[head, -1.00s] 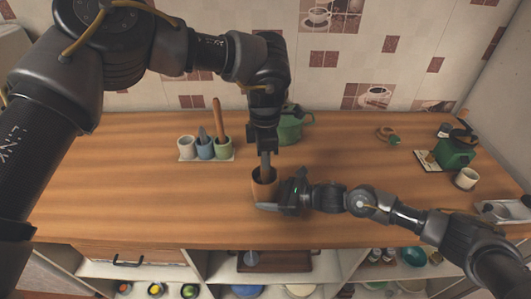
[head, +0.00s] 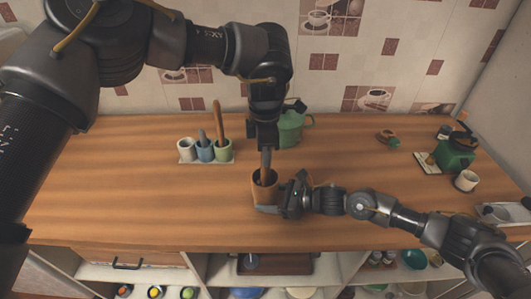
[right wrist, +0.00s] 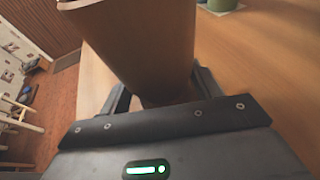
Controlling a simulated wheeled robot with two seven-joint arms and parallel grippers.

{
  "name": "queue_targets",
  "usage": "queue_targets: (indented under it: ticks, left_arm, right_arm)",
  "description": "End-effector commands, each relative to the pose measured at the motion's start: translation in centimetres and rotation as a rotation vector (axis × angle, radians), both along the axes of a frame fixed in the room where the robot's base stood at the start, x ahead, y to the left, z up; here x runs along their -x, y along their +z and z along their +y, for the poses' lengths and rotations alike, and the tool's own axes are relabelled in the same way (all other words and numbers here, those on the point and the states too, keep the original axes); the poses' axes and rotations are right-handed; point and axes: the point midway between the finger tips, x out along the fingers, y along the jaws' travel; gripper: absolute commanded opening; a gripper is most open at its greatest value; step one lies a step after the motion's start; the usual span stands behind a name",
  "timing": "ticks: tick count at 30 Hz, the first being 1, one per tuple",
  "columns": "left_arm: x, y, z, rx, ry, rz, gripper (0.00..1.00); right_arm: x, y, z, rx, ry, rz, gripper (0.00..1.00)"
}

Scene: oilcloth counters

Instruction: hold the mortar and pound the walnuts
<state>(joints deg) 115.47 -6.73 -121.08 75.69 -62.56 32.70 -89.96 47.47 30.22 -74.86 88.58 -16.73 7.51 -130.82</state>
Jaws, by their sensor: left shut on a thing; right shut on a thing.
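The mortar (head: 262,194), a tall tan-brown cup, stands upright near the front edge of the wooden counter. My right gripper (head: 270,208) is shut on it low down, from the right. In the right wrist view the mortar (right wrist: 140,50) rises between the fingers (right wrist: 155,98). The walnuts are not visible; the mortar's inside is dark and mostly hidden.
A white tray (head: 187,161) with three cups, some holding utensils, stands to the left. A green watering can (head: 290,128) is behind my left gripper. A green grinder (head: 456,150) and a white cup (head: 466,180) are at the right. The left counter is clear.

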Motion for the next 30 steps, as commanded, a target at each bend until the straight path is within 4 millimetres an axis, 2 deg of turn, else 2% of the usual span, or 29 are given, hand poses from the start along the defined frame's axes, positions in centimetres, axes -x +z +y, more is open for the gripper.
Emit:
queue_targets:
  ticks: [17,30]
  left_arm:
    - [-0.5,0.4,-0.4,0.0,0.0,-0.001,0.0]
    - [-0.4,-0.6,-0.4,0.0,0.0,0.001,0.0]
  right_arm:
    - [0.2,-0.3,0.0,0.005,0.002,0.005,0.51]
    - [0.2,-0.3,0.0,0.005,0.002,0.005,0.51]
